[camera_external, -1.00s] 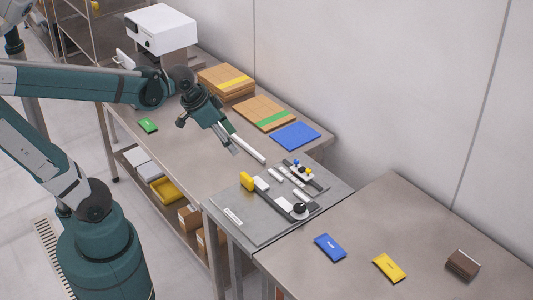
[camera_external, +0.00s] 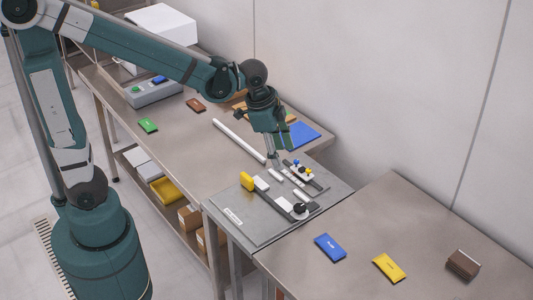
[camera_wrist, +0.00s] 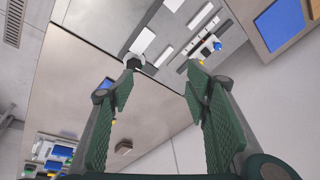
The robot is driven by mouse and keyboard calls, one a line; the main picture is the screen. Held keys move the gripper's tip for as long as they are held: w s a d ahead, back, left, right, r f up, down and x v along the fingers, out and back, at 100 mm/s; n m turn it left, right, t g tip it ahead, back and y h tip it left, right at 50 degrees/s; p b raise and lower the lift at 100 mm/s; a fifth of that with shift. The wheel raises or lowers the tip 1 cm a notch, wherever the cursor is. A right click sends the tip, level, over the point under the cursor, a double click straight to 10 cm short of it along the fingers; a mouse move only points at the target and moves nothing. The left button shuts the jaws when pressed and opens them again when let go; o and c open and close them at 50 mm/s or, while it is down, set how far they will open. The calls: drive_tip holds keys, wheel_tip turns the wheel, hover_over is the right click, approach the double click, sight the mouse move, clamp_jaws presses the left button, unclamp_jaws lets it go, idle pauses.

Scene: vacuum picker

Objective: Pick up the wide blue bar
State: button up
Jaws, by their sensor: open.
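A wide blue bar (camera_external: 330,247) with pale lettering lies flat on the front right table, near the edge beside the grey panel. In the wrist view the blue bar (camera_wrist: 104,84) is mostly hidden behind my left finger. My gripper (camera_external: 275,162) hangs above the back part of the grey panel, up and left of the bar and well apart from it. In the wrist view my gripper (camera_wrist: 160,85) is open, with nothing between its fingers.
A yellow bar (camera_external: 389,267) and a brown block (camera_external: 463,264) lie right of the blue bar. The grey panel (camera_external: 240,218) carries a black knob (camera_external: 299,209), a yellow block (camera_external: 247,181) and small parts. A flat blue sheet (camera_external: 301,135) lies behind. The table around the bar is clear.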

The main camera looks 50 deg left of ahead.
drive_tip(key=w+d+f+m+g+p, duration=0.1)
drive_tip(key=d+f+m+p, duration=0.1)
drive_tip(key=d, duration=0.5)
drive_tip(key=w+d+f+m+g+p, duration=0.1)
drive_tip(key=d+f+m+p, duration=0.1)
drive_tip(key=d, duration=0.4)
drive_tip(key=m+g+y+p, duration=0.1)
drive_tip(key=m+p, duration=0.2)
drive_tip(key=m, duration=0.1)
approach(331, 245)
drive_tip(key=shift+w+a, duration=0.1)
drive_tip(key=shift+w, duration=0.05)
drive_tip(key=shift+d+f+m, duration=0.2)
drive_tip(key=shift+d+m, duration=0.05)
drive_tip(key=shift+m, duration=0.05)
drive_tip(key=shift+f, duration=1.3)
drive_tip(key=shift+f, duration=0.15)
drive_tip(key=shift+s+a+f, duration=0.1)
drive_tip(key=shift+f, duration=1.1)
drive_tip(key=shift+s+a+f, duration=0.1)
drive_tip(key=shift+f, duration=1.15)
